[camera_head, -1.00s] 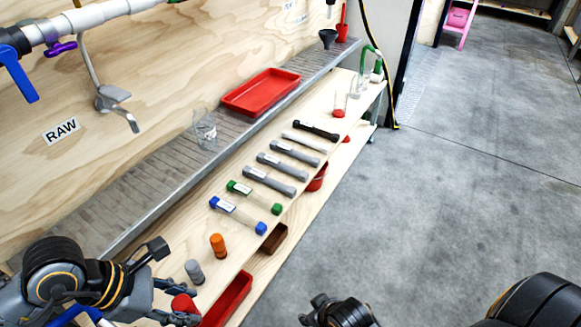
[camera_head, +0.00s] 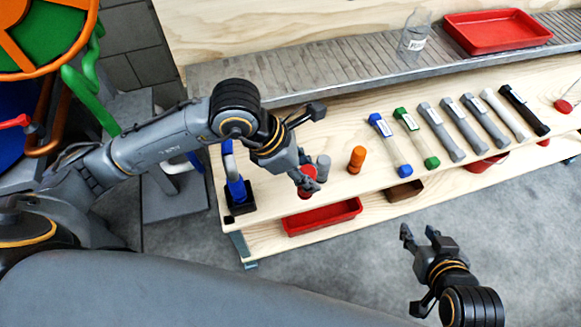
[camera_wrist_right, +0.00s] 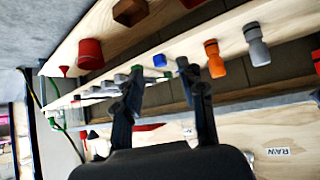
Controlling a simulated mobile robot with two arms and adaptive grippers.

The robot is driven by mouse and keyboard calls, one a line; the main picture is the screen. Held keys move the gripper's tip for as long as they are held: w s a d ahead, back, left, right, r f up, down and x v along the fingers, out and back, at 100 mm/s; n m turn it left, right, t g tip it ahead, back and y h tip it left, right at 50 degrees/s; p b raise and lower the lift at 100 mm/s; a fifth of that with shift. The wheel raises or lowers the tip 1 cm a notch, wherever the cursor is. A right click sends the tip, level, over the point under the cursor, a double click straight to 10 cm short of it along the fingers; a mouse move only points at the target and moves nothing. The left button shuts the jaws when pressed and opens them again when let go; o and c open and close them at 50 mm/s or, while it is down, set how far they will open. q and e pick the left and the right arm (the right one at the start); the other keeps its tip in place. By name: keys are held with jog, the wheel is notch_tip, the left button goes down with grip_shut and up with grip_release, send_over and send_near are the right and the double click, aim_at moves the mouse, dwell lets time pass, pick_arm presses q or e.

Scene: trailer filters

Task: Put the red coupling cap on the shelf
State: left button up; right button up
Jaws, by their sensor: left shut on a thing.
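The red coupling cap (camera_head: 308,172) is between the fingers of my left gripper (camera_head: 305,182), which is shut on it and partly hides it. It is at the left end of the light wooden shelf (camera_head: 345,178); I cannot tell whether it touches the board. A grey cap (camera_head: 323,166) stands close to its right, and an orange cap (camera_head: 356,159) stands further right. My right gripper (camera_head: 420,236) is open and empty in front of the shelf. In the right wrist view its fingers (camera_wrist_right: 163,88) are apart, with nothing between them.
Capped tubes (camera_head: 430,137) in several colours lie in a row to the right. A red tray (camera_head: 322,216) and a brown box (camera_head: 404,191) are on the lower board. A blue fitting (camera_head: 237,190) stands at the shelf's left end. A glass beaker (camera_head: 414,35) and another red tray (camera_head: 497,30) are on the ledge.

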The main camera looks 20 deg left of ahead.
pick_arm(q)
jog(key=w+a+f+b, duration=0.1)
jog(key=a+f, duration=0.1)
jog(key=f, duration=0.1)
jog(key=w+a+f+b, duration=0.1)
jog(key=w+a+f, duration=0.1)
jog(key=f, duration=0.1)
jog(key=w+a+f+b, duration=0.1)
jog(key=w+a+f, duration=0.1)
jog(key=f, duration=0.2)
jog(key=shift+w+a, duration=0.1)
jog(key=shift+a, duration=0.05)
jog(key=shift+f, duration=0.2)
pick_arm(e)
jog(key=w+a+r+t+y, duration=0.1)
jog(key=w+a+r+t, duration=0.1)
jog(key=r, duration=0.4)
jog(key=w+a+r+t+y, duration=0.1)
jog(key=w+r+t+y, duration=0.1)
jog(key=w+r+t, duration=0.2)
jog(key=shift+w+a+r+t, duration=0.35)
jog(key=shift+w+r+t, duration=0.05)
jog(key=shift+r+t, duration=1.1)
pick_arm(q)
jog(key=shift+f, duration=0.1)
jog(key=o, duration=1.1)
jog(key=shift+o, duration=0.2)
pick_arm(e)
jog(key=shift+r, duration=0.2)
